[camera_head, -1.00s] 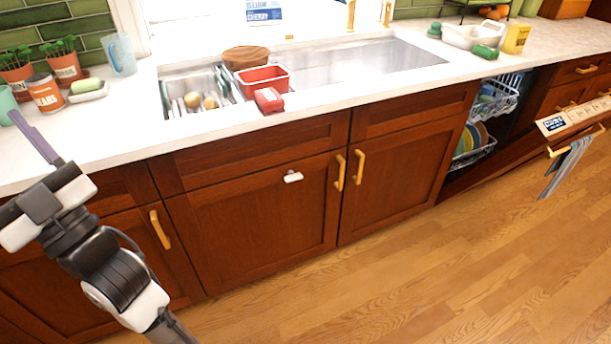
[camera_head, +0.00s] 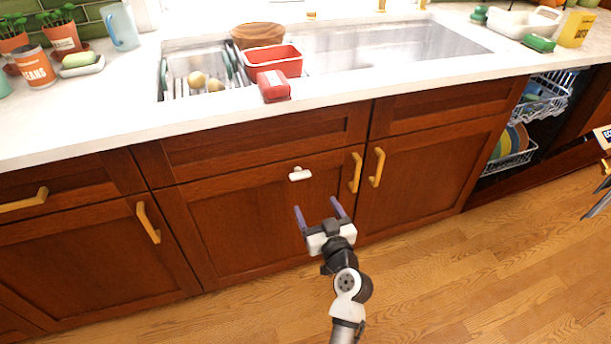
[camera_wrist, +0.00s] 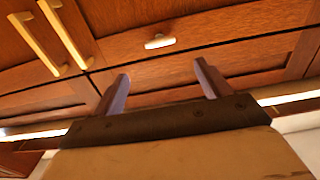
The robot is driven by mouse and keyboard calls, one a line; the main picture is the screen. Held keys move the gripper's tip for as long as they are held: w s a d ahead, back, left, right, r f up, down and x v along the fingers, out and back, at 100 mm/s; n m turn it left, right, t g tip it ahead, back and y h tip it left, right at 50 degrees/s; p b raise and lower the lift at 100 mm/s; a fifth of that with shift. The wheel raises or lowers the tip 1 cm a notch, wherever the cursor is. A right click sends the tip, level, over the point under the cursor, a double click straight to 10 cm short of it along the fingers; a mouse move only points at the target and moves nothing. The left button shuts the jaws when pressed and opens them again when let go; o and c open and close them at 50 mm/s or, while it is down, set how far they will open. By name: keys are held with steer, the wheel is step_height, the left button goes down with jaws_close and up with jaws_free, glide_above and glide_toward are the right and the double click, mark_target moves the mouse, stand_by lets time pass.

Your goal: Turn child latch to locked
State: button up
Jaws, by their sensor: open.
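The child latch (camera_head: 299,174) is a small white piece on the upper part of the dark red-brown cabinet door under the sink. Its bar lies close to level, slightly tilted in the head view. It also shows in the wrist view (camera_wrist: 160,42), beyond the fingers and between them. My gripper (camera_head: 320,212) is open and empty, in front of the same door. In the head view its fingertips appear below the latch, apart from it. In the wrist view the two purple-grey fingers (camera_wrist: 163,78) are spread wide.
Brass handles (camera_head: 356,172) and (camera_head: 377,167) stand out from the two doors right of the latch. The counter edge (camera_head: 330,97) overhangs above, with a red package (camera_head: 274,85) near it. The open dishwasher rack (camera_head: 510,150) is at right. The wood floor (camera_head: 450,260) is clear.

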mark_target(302, 177)
steer(key=p+x, duration=0.2)
steer(key=x, duration=1)
steer(key=shift+p, duration=0.3)
steer(key=c, duration=1)
